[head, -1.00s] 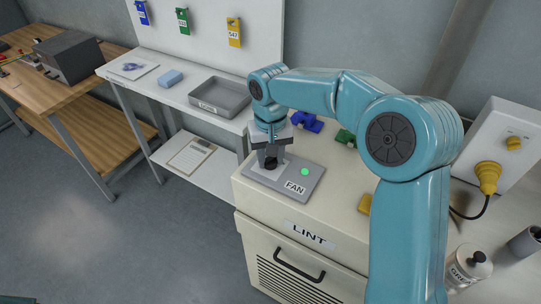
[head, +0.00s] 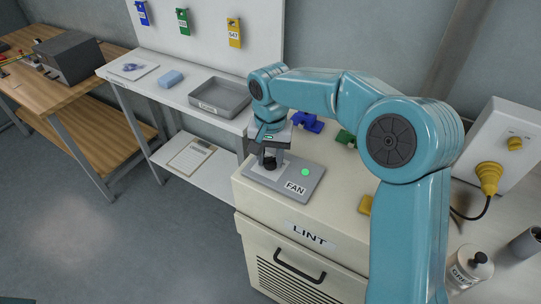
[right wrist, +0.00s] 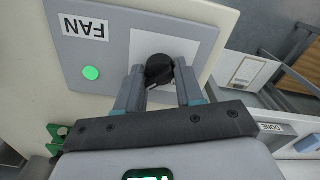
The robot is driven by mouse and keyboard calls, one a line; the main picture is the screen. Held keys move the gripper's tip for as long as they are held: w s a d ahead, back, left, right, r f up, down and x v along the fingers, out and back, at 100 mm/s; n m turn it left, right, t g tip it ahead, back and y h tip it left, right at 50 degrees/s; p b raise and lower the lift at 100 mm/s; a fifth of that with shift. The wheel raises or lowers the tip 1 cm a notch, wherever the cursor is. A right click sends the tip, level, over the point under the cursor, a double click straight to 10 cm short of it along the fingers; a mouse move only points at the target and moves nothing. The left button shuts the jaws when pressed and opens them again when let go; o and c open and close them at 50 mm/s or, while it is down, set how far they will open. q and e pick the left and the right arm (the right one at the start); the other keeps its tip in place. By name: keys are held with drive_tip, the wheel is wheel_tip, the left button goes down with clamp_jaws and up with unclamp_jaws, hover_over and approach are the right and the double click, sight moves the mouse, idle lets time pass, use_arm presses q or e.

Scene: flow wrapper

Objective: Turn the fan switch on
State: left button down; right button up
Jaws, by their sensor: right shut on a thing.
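The fan switch is a black rotary knob (head: 269,163) on a grey panel (head: 309,187) labelled FAN, on top of the cream LINT cabinet (head: 262,215). The green lamp (head: 305,172) on the panel is lit. My right gripper (head: 269,158) points down over the knob. In the right wrist view the right gripper (right wrist: 160,82) has its two fingers on either side of the knob (right wrist: 160,70), shut on it. A light mark shows on the knob's near side. My left gripper is not in view.
Blue (head: 308,122), green (head: 345,137) and yellow (head: 365,204) pieces lie on the cabinet top behind and beside my right arm. A grey tray (head: 245,103) stands on the white bench at the left. A yellow plug (head: 489,174) and a bottle (head: 470,268) are at the right.

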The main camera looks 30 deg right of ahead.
sight(271, 158)
drive_tip(key=shift+s+f, duration=0.1)
drive_tip(key=shift+f, duration=0.05)
drive_tip(key=o, duration=1)
wheel_tip(271, 158, up, 16)
drive_tip(key=p, duration=0.2)
drive_tip(key=shift+r, duration=0.2)
